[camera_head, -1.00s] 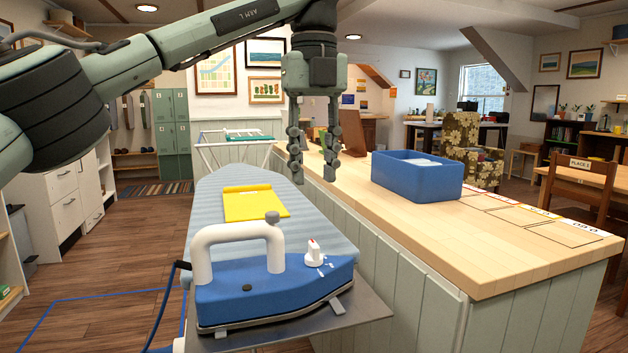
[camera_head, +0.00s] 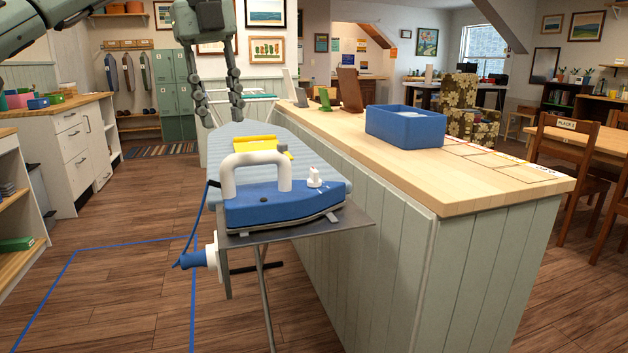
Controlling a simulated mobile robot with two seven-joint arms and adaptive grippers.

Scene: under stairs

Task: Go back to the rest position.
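My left gripper (camera_head: 219,112) hangs pointing down at the upper left of the head view, over the far end of the ironing board. Its fingers are spread apart with nothing between them. My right gripper does not show. The ironing board (camera_head: 232,132) has a striped light-blue cover. A blue iron (camera_head: 285,205) with a white handle rests on the grey plate (camera_head: 345,228) at its near end. A folded yellow cloth (camera_head: 255,143) lies on the board behind the iron, partly hidden by the handle.
A wooden-topped counter (camera_head: 470,180) runs along the right of the board, with a blue bin (camera_head: 405,127) on it. White drawers (camera_head: 75,160) stand at the left. A chair (camera_head: 565,150) is at the right. The floor (camera_head: 110,270) at front left is clear, marked with blue tape.

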